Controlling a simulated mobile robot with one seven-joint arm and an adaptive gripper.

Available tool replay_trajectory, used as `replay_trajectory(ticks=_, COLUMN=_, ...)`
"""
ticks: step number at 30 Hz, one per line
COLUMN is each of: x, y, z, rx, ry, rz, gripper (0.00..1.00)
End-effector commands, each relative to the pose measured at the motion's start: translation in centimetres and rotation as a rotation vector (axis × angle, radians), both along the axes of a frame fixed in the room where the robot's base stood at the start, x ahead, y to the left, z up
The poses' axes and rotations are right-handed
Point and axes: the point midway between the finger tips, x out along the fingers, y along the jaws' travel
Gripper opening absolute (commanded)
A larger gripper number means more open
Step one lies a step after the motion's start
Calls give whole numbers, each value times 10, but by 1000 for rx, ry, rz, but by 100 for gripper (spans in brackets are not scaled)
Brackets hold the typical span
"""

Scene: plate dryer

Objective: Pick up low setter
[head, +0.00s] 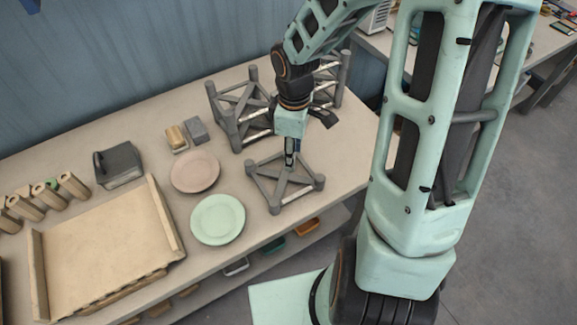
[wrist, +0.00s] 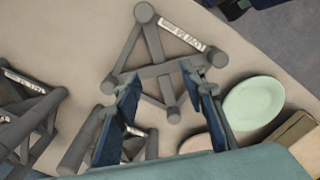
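In the wrist view the setter (wrist: 152,42) fills the upper middle, with a white label on one bar; the lettering is too small to read surely. My gripper (head: 290,160) points down above the middle of the setter. In the wrist view my gripper (wrist: 160,75) is open, its two blue fingers wide apart with part of the setter showing between them. I cannot tell whether the fingers touch it.
Taller grey frames (head: 238,112) stand behind my gripper. A pink plate (head: 195,172) and a green plate (head: 218,219) lie to the left. A beige tray (head: 105,245), a dark box (head: 118,165) and small blocks (head: 196,130) are further left. The table's front edge is close to the setter.

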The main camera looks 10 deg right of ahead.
Motion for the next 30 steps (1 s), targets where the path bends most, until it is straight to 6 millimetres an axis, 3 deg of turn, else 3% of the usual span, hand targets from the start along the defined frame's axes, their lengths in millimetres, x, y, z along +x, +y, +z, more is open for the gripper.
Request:
replay_trajectory(ticks=9, x=-1, y=0, z=-48, rx=1, ry=4, rz=0, gripper=38)
replay_trajectory(ticks=16, x=1, y=-1, z=-63, rx=0, ry=3, rz=-1, gripper=38)
replay_trajectory(ticks=24, x=3, y=-3, z=-98, rx=1, ry=4, rz=-1, gripper=38)
replay_trajectory(ticks=30, x=4, y=-3, z=-106, rx=0, ry=1, rz=-2, gripper=38)
